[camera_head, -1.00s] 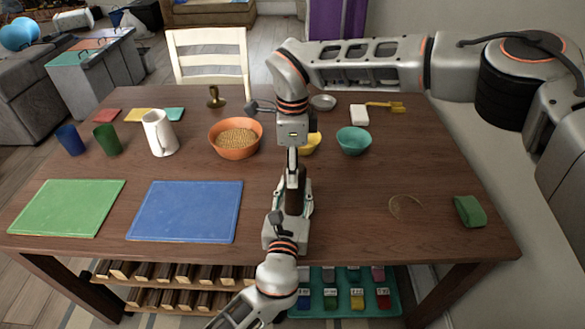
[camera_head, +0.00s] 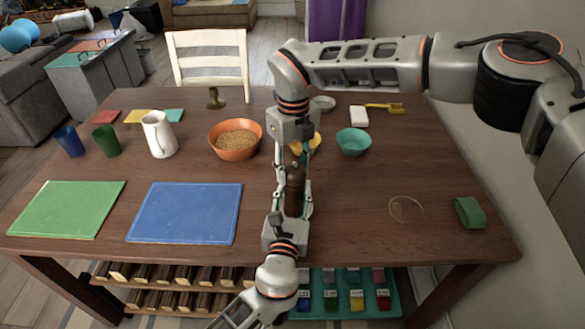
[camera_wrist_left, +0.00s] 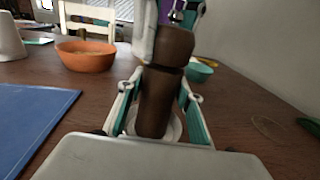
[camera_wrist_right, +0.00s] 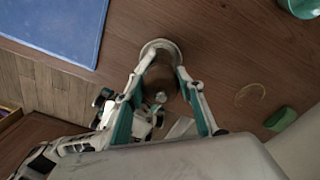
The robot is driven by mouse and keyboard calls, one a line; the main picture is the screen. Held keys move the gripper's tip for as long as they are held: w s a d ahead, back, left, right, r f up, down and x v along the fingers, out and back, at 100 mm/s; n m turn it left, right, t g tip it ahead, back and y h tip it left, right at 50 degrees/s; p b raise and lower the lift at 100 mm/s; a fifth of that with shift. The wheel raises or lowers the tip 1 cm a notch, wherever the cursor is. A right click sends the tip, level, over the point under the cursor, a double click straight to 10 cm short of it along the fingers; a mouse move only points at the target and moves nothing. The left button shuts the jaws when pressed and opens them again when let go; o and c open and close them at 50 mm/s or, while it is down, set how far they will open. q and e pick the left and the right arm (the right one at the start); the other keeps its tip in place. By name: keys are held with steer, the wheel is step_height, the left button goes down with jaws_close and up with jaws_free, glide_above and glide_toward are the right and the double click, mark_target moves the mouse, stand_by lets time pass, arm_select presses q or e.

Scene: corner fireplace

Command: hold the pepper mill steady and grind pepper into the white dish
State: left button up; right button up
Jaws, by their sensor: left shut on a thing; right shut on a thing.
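The dark brown pepper mill (camera_head: 295,190) stands upright near the table's front middle. My left gripper (camera_wrist_left: 156,108) is shut around its body from the front. My right gripper (camera_wrist_right: 166,88) points down from above and is shut on the mill's top, where a small metal knob (camera_wrist_right: 160,97) shows between the fingers. The white dish (camera_wrist_right: 160,44) lies at the mill's foot. Its rim also shows behind the mill in the left wrist view (camera_wrist_left: 177,127). Most of the dish is hidden by the mill and fingers. I cannot tell whether the mill touches it or whether pepper lies in it.
A blue board (camera_head: 185,212) and a green board (camera_head: 67,209) lie to the left.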

mark_target(296, 166)
steer(key=m, duration=0.6)
steer(key=shift+w+d+m, duration=0.15)
steer(key=shift+d+m, duration=0.05)
steer(key=shift+m, duration=0.1)
steer(key=m, duration=0.6)
steer(key=shift+d, duration=0.15)
steer(key=o, duration=1.1)
steer(key=shift+r, duration=0.1)
step_height(296, 166, up, 12)
